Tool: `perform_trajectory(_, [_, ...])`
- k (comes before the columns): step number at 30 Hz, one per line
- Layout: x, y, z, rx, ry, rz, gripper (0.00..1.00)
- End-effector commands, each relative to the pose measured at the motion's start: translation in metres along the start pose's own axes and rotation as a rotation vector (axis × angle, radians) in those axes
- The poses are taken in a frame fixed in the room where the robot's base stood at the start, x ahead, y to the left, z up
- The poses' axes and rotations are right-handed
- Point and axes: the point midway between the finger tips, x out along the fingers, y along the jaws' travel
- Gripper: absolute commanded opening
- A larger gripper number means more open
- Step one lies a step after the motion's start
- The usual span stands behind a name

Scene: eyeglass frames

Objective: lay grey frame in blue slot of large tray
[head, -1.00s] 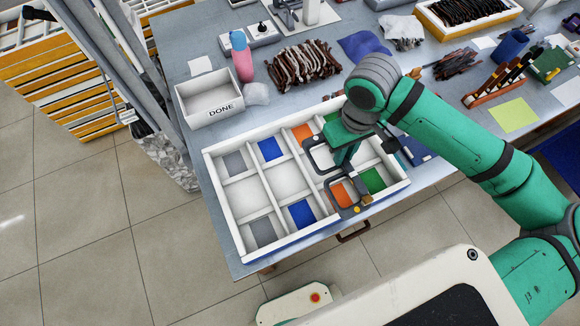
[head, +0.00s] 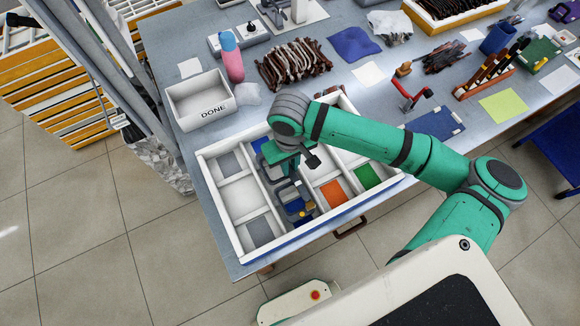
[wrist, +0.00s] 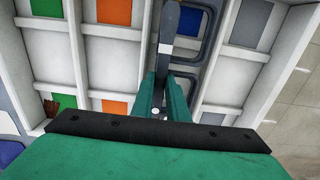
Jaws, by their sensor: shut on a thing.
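My gripper (head: 287,182) is shut on the grey frame (head: 296,201), over the blue column of the large white tray (head: 246,260). In the wrist view the fingers (wrist: 164,82) grip the frame's middle. Its dark rims (wrist: 208,42) lie to the right of and behind the fingers. A blue slot floor (wrist: 187,22) shows through one rim. In the head view the near blue slot (head: 293,207) shows beneath the frame, and the far blue slot (head: 258,147) is partly hidden by my arm. I cannot tell whether the frame touches the tray.
Tray walls separate the grey (head: 260,231), orange (head: 333,193) and green (head: 366,176) slots. A white DONE box (head: 200,100), a pink and blue bottle (head: 231,58) and a pile of brown frames (head: 291,64) stand behind. A red-topped tool (head: 410,96) stands right of the tray.

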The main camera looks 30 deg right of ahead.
Motion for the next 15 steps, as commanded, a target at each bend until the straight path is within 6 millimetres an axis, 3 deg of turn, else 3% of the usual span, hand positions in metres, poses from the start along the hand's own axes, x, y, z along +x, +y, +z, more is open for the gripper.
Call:
perform_trajectory(4, [0.017,0.0,0.0,0.001,0.0,0.0,0.0])
perform_trajectory(15, [0.02,0.0,0.0,0.0,0.0,-0.001,0.0])
